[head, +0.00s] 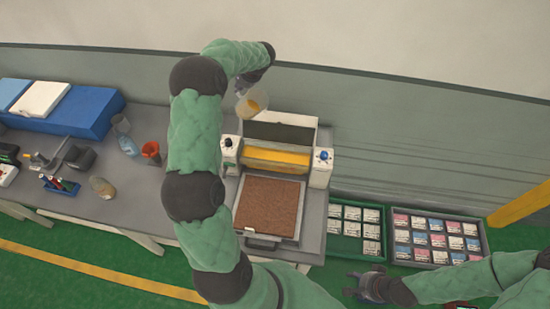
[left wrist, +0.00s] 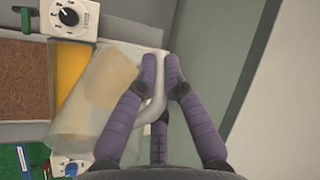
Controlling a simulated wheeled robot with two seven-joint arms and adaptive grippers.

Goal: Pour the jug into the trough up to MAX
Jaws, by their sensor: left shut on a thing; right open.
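My left gripper (head: 246,88) is shut on the handle of a clear jug (head: 251,105). In the left wrist view the jug (left wrist: 88,115) is tilted, with pale amber liquid (left wrist: 112,78) inside, and the fingers (left wrist: 162,66) close on its handle. The jug is above the back left of a white machine. A yellow band (head: 277,161) between the machine's end housings appears to be the trough. It also shows in the left wrist view (left wrist: 66,62), partly hidden by the jug. No stream or MAX mark can be made out. My right gripper (head: 370,287) is open and empty at lower right.
A brown mat (head: 268,205) lies in front of the yellow band. Housings with a black knob (head: 229,150) and a blue knob (head: 321,166) flank it. An orange-red cup (head: 151,152) and bottles stand left. Trays of packets (head: 436,239) lie right.

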